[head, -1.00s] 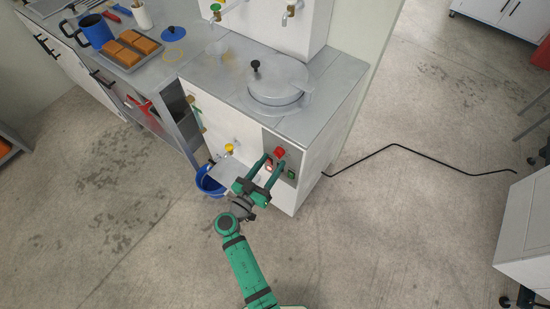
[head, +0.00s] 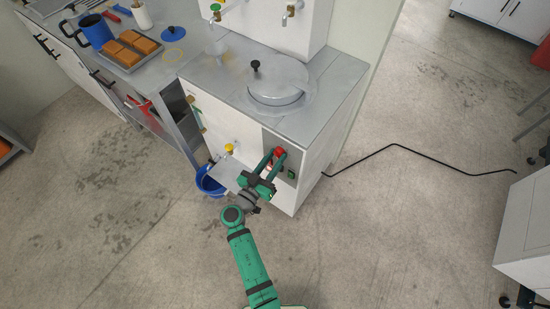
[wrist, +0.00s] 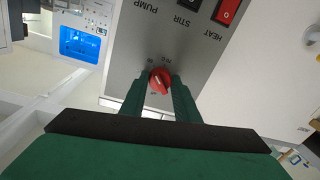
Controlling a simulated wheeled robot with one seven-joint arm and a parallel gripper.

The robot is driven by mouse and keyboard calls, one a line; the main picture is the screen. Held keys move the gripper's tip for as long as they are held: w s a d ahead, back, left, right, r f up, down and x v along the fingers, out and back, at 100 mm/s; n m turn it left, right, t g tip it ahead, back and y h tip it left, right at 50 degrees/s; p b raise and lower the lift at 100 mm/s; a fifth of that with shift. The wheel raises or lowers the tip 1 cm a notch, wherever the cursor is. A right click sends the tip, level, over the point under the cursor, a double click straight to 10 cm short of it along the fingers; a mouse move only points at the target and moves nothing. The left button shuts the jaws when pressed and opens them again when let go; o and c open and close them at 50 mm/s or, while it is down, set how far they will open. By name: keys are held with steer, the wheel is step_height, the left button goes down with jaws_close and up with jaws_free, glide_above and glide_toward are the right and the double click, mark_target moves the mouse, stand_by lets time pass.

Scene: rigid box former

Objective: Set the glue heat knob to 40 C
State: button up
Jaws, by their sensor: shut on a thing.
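The red glue heat knob (wrist: 160,80) is on a grey control panel (wrist: 125,50). In the wrist view it sits between the fingertips of my gripper (wrist: 160,90), which is shut on it with one finger on each side.
A red switch (wrist: 228,12) by the label HEAT is close to the knob, with STIR and PUMP labels alongside. The white cabinet (head: 233,125) carries a lidded pot (head: 277,78). A blue bucket (head: 208,184) is at the left. The floor at right is open, crossed by a black cable (head: 425,155).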

steer(key=n, duration=0.8)
steer(key=shift+r+g, duration=0.1)
steer(key=shift+g, duration=0.2)
steer(key=n, duration=0.4)
steer(key=shift+n, duration=0.3)
steer(key=shift+r+n+g+h, duration=0.1)
steer(key=shift+n+g+h, duration=0.2)
steer(key=shift+n, duration=1.8)
steer(key=o, duration=1)
steer(key=shift+o, duration=0.2)
